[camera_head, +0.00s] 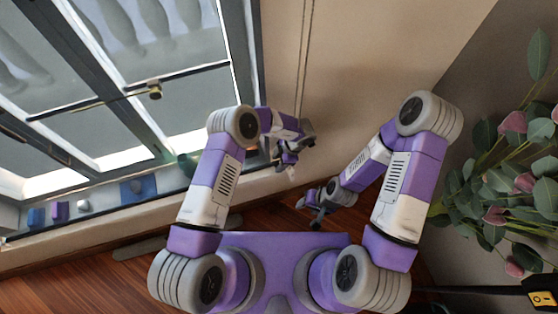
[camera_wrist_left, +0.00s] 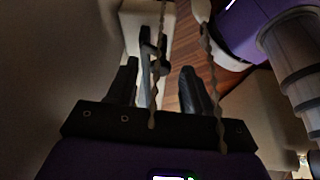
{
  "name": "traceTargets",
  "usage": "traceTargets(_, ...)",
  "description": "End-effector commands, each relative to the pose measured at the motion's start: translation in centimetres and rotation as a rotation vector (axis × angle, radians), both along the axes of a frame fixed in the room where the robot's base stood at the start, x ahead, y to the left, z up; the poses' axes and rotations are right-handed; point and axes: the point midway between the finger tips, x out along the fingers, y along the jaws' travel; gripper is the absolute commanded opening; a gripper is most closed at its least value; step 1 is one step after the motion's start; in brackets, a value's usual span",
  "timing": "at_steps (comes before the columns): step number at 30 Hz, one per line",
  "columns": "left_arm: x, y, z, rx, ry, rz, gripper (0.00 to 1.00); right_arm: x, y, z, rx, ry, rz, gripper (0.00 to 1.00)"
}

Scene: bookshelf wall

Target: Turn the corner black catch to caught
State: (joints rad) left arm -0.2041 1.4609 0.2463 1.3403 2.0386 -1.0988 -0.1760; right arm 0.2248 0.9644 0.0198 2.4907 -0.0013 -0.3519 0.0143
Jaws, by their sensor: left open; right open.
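In the left wrist view a dark, lever-like piece (camera_wrist_left: 150,55), which looks like the black catch, stands against a pale block (camera_wrist_left: 148,18). It lies between the open fingers of my left gripper (camera_wrist_left: 160,88), nearer the left finger; I cannot tell whether they touch. Its turned position is unclear. In the head view my left gripper (camera_head: 287,158) is at the wall corner right of the window, and I cannot make out the catch there. My right gripper (camera_head: 314,205) is open, lower and to the right, above the floor, holding nothing visible.
Two hanging cords (camera_head: 303,60) run down to my left gripper; in the left wrist view a beaded cord (camera_wrist_left: 212,50) passes close by the fingers. A window (camera_head: 120,90) with a brass-coloured fitting (camera_head: 154,89) is at left. A leafy plant (camera_head: 510,190) fills the right side.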

Motion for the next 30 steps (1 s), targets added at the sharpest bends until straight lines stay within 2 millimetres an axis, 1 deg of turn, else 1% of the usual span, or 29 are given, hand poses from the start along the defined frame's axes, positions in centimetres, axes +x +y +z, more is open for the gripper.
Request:
traceTargets(4, 0.1, -0.5, 1.2, -0.002, -0.001, 0.0, 0.51, 0.0, 0.0, 0.2, 0.0, 0.0, 0.0, 0.49)
traceTargets(12, 0.5, -2.2, 5.4, -0.003, -0.002, -0.001, 0.51, 0.0, 0.0, 0.8, 0.0, 0.0, 0.0, 0.49)
traceTargets(15, 0.5, -2.6, 6.4, -0.002, -0.002, -0.001, 0.51, 0.0, 0.0, 0.9, 0.0, 0.0, 0.0, 0.49)
traceTargets(19, 0.6, -2.8, 7.0, 0.0, 0.0, 0.0, 0.51, 0.0, 0.0, 0.9, 0.0, 0.0, 0.0, 0.49)
traceTargets(26, 0.6, -2.9, 7.0, 0.0, 0.0, 0.0, 0.51, 0.0, 0.0, 0.9, 0.0, 0.0, 0.0, 0.49)
traceTargets(27, 0.6, -2.9, 7.0, 0.0, 0.0, 0.0, 0.48, 0.0, 0.0, 0.9, 0.0, 0.0, 0.0, 0.49)
traceTargets(30, 0.6, -2.8, 7.0, 0.0, -0.001, -0.001, 0.48, 0.0, 0.0, 0.9, 0.0, 0.0, 0.0, 0.49)
